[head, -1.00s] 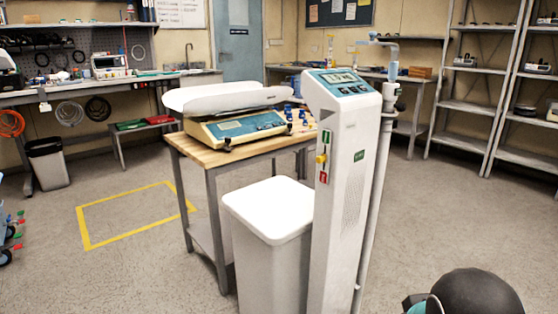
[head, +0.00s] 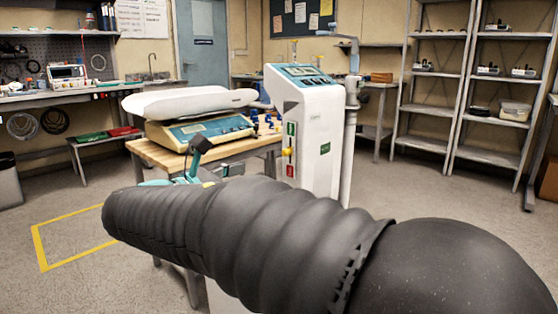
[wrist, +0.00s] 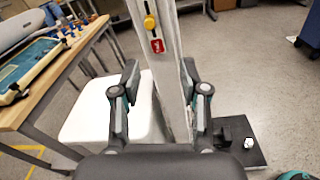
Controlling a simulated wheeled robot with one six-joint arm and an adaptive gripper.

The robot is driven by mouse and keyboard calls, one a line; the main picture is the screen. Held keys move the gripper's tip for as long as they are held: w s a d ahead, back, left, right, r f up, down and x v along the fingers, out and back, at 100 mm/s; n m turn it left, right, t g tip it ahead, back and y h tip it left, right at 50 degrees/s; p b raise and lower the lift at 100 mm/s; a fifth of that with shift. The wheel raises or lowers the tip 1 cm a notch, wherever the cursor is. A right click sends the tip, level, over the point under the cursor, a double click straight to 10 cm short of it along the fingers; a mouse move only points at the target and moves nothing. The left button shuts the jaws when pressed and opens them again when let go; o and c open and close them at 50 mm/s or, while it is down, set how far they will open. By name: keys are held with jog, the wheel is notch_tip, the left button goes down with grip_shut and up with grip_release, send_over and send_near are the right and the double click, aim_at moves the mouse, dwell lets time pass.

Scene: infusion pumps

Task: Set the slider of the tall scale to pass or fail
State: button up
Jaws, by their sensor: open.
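The tall scale (head: 318,140) stands right of the wooden table in the head view. Its front has a vertical slot with a green label (head: 291,129) above and a red label (head: 290,170) below. The yellow slider knob (head: 287,151) sits about midway between them. In the wrist view the knob (wrist: 149,22) and red label (wrist: 157,46) show near the top; the green label is out of frame. My gripper (wrist: 160,70) is open and empty, its fingers apart on either side of the column in the picture, below the knob. In the head view my arm hides most of the gripper.
A wooden table (head: 150,154) with a baby scale (head: 200,128) stands left of the column. A white bin (wrist: 85,125) is close to the column's left side. The scale's dark base (wrist: 240,145) lies at lower right. Open floor lies to the right.

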aim_at(284, 153)
jog(key=shift+n+t, duration=0.3)
jog(key=x, duration=1.2)
jog(key=shift+w+a+r, duration=0.15)
jog(key=shift+w+r, duration=0.15)
jog(key=shift+w, duration=0.4)
grip_shut()
